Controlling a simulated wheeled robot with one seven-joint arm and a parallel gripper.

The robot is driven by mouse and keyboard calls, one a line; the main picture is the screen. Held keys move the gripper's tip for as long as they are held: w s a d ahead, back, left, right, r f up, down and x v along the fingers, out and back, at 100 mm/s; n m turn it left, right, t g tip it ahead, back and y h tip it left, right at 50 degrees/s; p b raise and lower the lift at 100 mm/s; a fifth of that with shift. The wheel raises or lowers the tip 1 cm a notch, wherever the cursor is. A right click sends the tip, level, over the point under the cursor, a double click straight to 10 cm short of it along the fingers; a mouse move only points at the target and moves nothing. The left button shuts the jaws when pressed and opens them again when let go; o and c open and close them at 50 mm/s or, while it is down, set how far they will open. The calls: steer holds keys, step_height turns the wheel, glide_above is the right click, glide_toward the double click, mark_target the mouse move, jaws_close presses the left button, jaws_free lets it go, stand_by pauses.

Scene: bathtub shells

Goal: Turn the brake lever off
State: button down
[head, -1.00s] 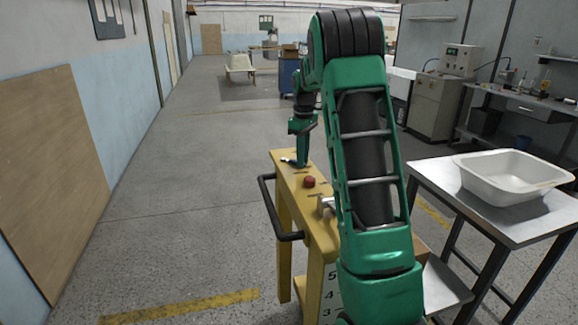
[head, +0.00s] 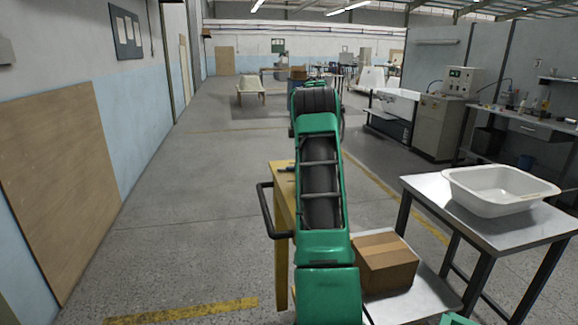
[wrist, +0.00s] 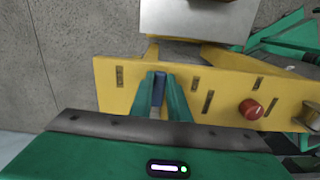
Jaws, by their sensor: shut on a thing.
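The yellow console (head: 283,178) stands ahead of me, mostly hidden behind my green arm in the head view. In the wrist view its slotted top (wrist: 222,90) runs across the picture. My gripper (wrist: 159,93) is over the left part of this top, its two green fingers closed around a slim blue-grey lever (wrist: 159,88), which I take to be the brake lever. The lever's lower part and its slot are largely hidden by the fingers. A red button (wrist: 250,109) sits to the right on the same top. In the head view my arm hides my gripper.
A black handle bar (head: 266,212) sticks out on the console's left side. A cardboard box (head: 385,262) is to the right of my arm. A metal table (head: 425,187) with a white tub shell (head: 500,190) stands further right. The floor at left is clear.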

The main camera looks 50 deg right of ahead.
steer(key=shift+w+d+r, duration=0.1)
steer(key=shift+d, duration=0.2)
steer(key=shift+w+n, duration=0.1)
steer(key=shift+n, duration=0.2)
steer(key=c, duration=1.7)
jaws_free()
steer(key=shift+a, duration=0.1)
steer(key=shift+w+r, duration=0.1)
steer(key=shift+r, duration=5.25)
steer(key=shift+a, duration=0.1)
